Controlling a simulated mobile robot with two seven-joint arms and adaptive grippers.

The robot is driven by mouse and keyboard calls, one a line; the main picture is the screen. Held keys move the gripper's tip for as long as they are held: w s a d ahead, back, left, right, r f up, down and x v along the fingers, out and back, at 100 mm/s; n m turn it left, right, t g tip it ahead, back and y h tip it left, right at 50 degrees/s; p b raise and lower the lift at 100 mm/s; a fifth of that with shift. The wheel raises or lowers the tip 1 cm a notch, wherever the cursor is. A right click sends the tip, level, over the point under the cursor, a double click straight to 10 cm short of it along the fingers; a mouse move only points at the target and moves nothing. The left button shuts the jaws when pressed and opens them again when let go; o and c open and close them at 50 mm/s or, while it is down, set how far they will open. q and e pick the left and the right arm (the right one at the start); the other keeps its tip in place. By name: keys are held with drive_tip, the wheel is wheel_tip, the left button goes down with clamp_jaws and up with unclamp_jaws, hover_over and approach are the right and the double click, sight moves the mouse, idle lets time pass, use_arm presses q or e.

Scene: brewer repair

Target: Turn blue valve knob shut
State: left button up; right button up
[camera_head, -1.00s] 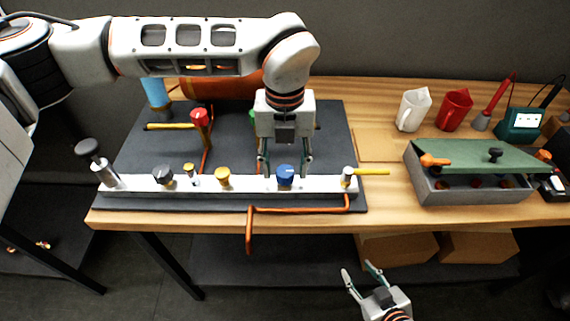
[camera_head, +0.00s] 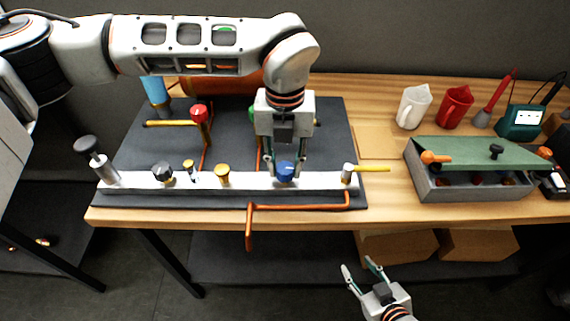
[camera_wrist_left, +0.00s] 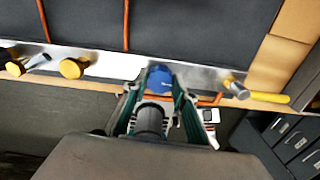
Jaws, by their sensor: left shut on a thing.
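The blue valve knob (camera_head: 285,171) sits on the white manifold bar (camera_head: 250,182) toward its right end. My left gripper (camera_head: 286,174) reaches down over the bar with a finger on each side of the knob and is shut on it. In the left wrist view the blue knob (camera_wrist_left: 159,78) shows between the two green fingers (camera_wrist_left: 158,98). Its pointer mark cannot be made out. My right gripper (camera_head: 360,270) is open and empty in front of the table, below its front edge.
Yellow knobs (camera_head: 222,174) and a dark grey knob (camera_head: 162,171) stand on the bar to the left. A yellow-handled valve (camera_head: 368,168) is at its right end. An orange pipe (camera_head: 290,207) runs along the front. A grey box with a green lid (camera_head: 470,153) stands right.

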use_arm(q)
drive_tip(key=shift+f+m+b, duration=0.1)
drive_tip(key=shift+m+b, duration=0.55)
drive_tip(key=shift+m, duration=0.35)
drive_tip(key=shift+m+b, duration=0.35)
drive_tip(key=shift+m, duration=0.55)
drive_tip(key=m, duration=0.3)
drive_tip(key=shift+m+b, duration=0.35)
drive_tip(key=shift+m, duration=0.05)
drive_tip(key=m, duration=0.4)
drive_tip(key=shift+r, duration=0.2)
drive_tip(key=shift+m, duration=2.8)
drive_tip(key=o, duration=1.1)
